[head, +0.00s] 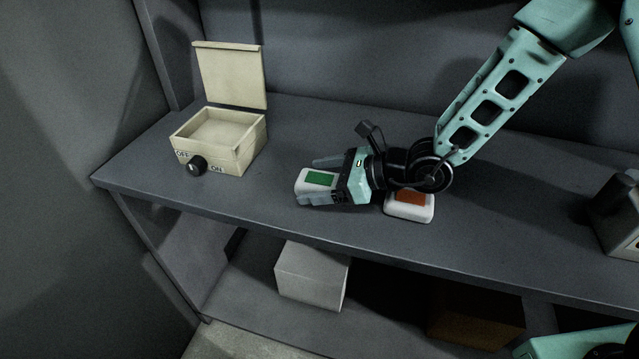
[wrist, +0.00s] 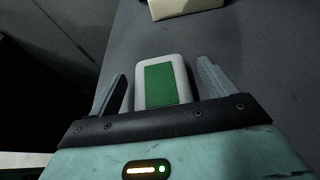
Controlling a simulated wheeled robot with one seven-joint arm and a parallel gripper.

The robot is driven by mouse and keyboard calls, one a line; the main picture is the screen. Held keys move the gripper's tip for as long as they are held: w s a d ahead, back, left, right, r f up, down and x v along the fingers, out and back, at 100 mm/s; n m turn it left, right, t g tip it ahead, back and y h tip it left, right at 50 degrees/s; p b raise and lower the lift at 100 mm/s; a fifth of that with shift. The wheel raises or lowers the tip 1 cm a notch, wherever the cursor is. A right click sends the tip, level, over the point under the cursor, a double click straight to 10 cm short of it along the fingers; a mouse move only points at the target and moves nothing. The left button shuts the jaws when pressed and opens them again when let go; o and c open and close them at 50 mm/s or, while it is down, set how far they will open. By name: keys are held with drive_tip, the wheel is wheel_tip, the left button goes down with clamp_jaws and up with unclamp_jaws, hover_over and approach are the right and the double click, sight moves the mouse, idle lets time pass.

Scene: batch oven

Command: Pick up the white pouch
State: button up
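A white pouch with a green label (head: 302,186) lies on the grey shelf near its front edge. My gripper (head: 306,181) reaches over it from the right, with one finger on each side. In the wrist view the pouch (wrist: 167,62) sits between the fingers of my gripper (wrist: 162,70), with a gap to each finger, so the gripper is open. The near part of the pouch is hidden by my gripper's body. A second white pouch with an orange label (head: 405,213) lies on the shelf under my wrist, partly hidden by it.
A cream box oven (head: 243,157) with its lid raised and an OFF/ON knob (head: 196,167) stands on the shelf at left. A grey appliance (head: 622,222) stands at far right. A white box (head: 311,275) and a brown box (head: 476,314) sit on the lower shelf.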

sight(319, 179)
drive_tip(key=c, duration=1)
drive_tip(key=shift+r, duration=0.1)
wheel_tip(319, 179, up, 10)
drive_tip(key=shift+f, duration=0.1)
